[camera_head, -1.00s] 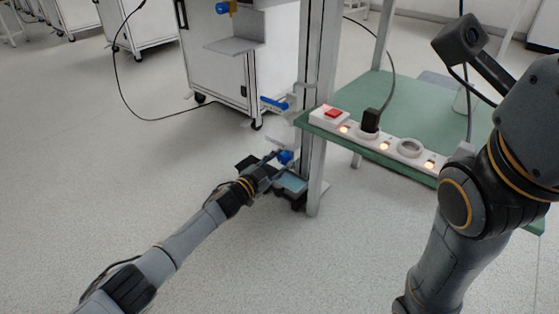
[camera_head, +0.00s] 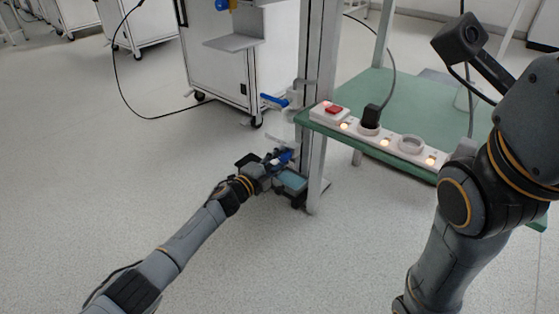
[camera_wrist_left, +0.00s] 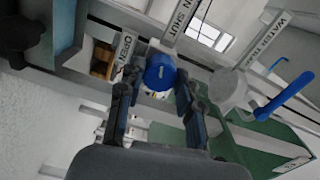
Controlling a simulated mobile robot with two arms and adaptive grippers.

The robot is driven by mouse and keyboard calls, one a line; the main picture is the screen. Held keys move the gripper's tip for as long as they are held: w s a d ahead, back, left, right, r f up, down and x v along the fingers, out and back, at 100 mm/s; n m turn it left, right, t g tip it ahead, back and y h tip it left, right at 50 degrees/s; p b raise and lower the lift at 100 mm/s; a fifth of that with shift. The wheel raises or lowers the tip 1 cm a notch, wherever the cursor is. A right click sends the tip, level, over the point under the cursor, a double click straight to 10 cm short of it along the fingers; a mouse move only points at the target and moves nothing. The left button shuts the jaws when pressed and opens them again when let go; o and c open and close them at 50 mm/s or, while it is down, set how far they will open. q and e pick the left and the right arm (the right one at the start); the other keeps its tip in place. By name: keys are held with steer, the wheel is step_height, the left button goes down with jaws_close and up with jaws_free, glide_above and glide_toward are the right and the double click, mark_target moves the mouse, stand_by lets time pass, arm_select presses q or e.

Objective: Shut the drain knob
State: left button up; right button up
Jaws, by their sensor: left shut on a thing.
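The blue drain knob (camera_wrist_left: 160,72) sits between the fingertips of my left gripper (camera_wrist_left: 155,90) in the left wrist view. My left gripper is shut on it. In the head view my left gripper (camera_head: 276,160) is at the post, low down, with the blue knob (camera_head: 286,156) at its tips.
A blue lever handle (camera_head: 274,100) on the post is above the knob; it also shows in the left wrist view (camera_wrist_left: 284,97) near a "WATER" label. A green table (camera_head: 425,95) with a power strip (camera_head: 385,143) stands to the right. Floor on the left is clear.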

arm_select(q)
steer(key=shift+f+m+b, duration=0.1)
steer(key=shift+m+b, duration=0.35)
steer(key=shift+m, duration=1.35)
steer(key=o, duration=1.2)
steer(key=shift+c, duration=0.2)
steer(key=v, duration=1.2)
